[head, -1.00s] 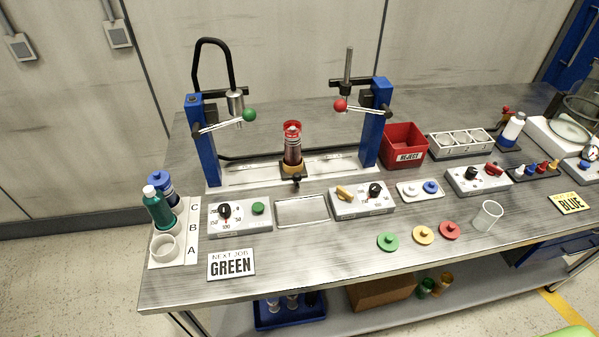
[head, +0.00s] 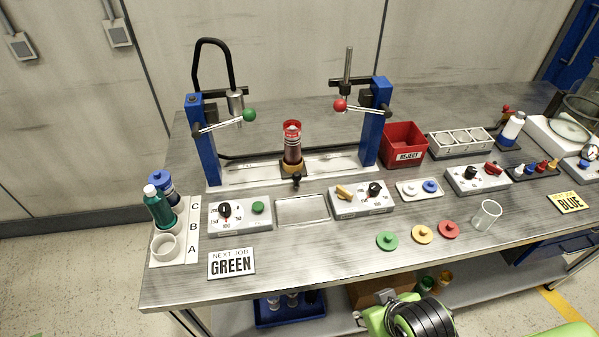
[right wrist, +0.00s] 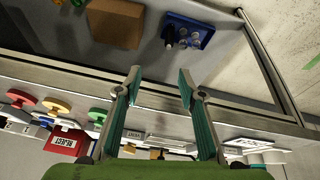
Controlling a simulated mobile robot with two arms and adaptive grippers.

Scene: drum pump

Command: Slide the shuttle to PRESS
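The shuttle (head: 292,165) has a brown holder with a black knob at its front. The right post (head: 375,120) has a red-ball lever and a vertical rod; the left post (head: 205,140) has a green-ball lever and a black hose. I cannot read a PRESS label. My right gripper (right wrist: 158,82) is open and empty near the table's front edge, well apart from the shuttle. My left gripper is out of view.
Two dial boxes (head: 239,214) (head: 361,199) and a shallow tray (head: 302,209) stand before the rail. Green, yellow and red lids (head: 387,240) (head: 424,234) (head: 448,229) and a clear cup (head: 487,215) lie right. A red REJECT bin (head: 404,144) stands beside the right post.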

